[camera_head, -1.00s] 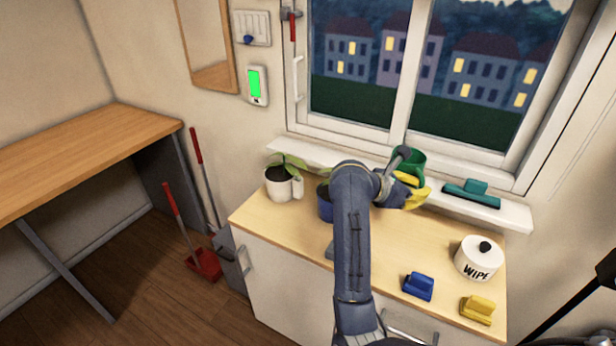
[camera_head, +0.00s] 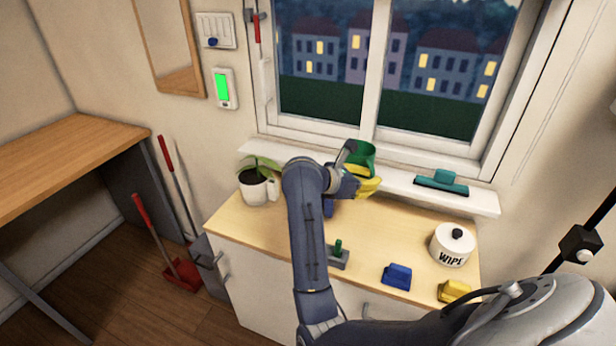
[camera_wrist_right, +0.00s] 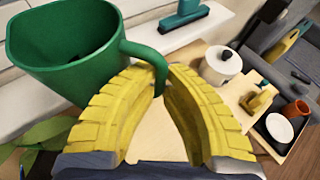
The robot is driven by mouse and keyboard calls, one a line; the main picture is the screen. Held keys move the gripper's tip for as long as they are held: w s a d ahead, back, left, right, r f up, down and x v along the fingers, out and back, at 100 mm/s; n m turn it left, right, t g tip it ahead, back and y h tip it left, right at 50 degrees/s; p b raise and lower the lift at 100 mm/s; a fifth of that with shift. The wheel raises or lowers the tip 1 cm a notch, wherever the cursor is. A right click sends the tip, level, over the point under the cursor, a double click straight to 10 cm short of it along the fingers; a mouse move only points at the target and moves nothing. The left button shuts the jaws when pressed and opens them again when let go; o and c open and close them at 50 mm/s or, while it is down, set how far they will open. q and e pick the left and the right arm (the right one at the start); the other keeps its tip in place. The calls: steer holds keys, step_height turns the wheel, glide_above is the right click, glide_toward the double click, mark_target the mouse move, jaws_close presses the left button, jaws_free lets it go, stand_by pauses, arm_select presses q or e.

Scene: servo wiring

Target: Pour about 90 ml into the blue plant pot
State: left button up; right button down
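My right gripper (camera_head: 362,182) has yellow fingers and is shut on the handle of a green jug (camera_head: 361,156). In the right wrist view the fingertips (camera_wrist_right: 160,68) close around the handle, and the jug (camera_wrist_right: 70,50) stands to their left. The jug is held above the counter, near the window sill; whether it holds water cannot be seen. The blue plant pot (camera_head: 329,209) is mostly hidden behind my right forearm and gripper. Green leaves (camera_wrist_right: 40,140) show below the jug in the wrist view. My left gripper is not in view.
A white pot (camera_head: 257,190) with a plant stands left of my arm. A grey holder (camera_head: 338,260), a blue clip-like object (camera_head: 397,276), a yellow one (camera_head: 454,291) and a white WIPE canister (camera_head: 452,246) stand on the counter (camera_head: 395,235). A teal squeegee (camera_head: 441,182) lies on the sill.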

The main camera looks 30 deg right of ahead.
mark_target(366, 163)
steer(key=shift+r, duration=0.15)
steer(key=shift+w+a+r+n+g+h+b, duration=0.1)
steer(key=shift+w+a+r+n+g+h, duration=0.25)
steer(key=shift+w+a+g+h, duration=0.75)
steer(key=shift+w+a+r+n+g+h+b, duration=0.1)
steer(key=shift+w+a+r+n+g+h, duration=0.15)
steer(key=shift+g+h, duration=0.95)
steer(key=shift+w+a+r+n+g+h+b, duration=0.1)
steer(key=shift+w+a+r+n+g+h, duration=0.4)
steer(key=shift+h, duration=1.3)
steer(key=shift+w+a+h+b, duration=0.2)
steer(key=shift+a+h+b, duration=0.05)
steer(key=shift+h+b, duration=0.2)
steer(key=shift+w+a+n+h+b, duration=0.15)
steer(key=shift+h+b, duration=0.25)
steer(key=shift+b, duration=0.5)
steer(key=shift+w+a+n+h+b, duration=0.1)
steer(key=shift+n+h+b, duration=0.2)
steer(key=shift+b, duration=0.6)
steer(key=shift+a+h+b, duration=0.1)
steer(key=shift+h+b, duration=0.15)
steer(key=shift+b, duration=1.1)
steer(key=shift+w+a+r+n+t+h, duration=0.15)
steer(key=shift+r+n+t+h, duration=0.2)
steer(key=shift+n, duration=0.2)
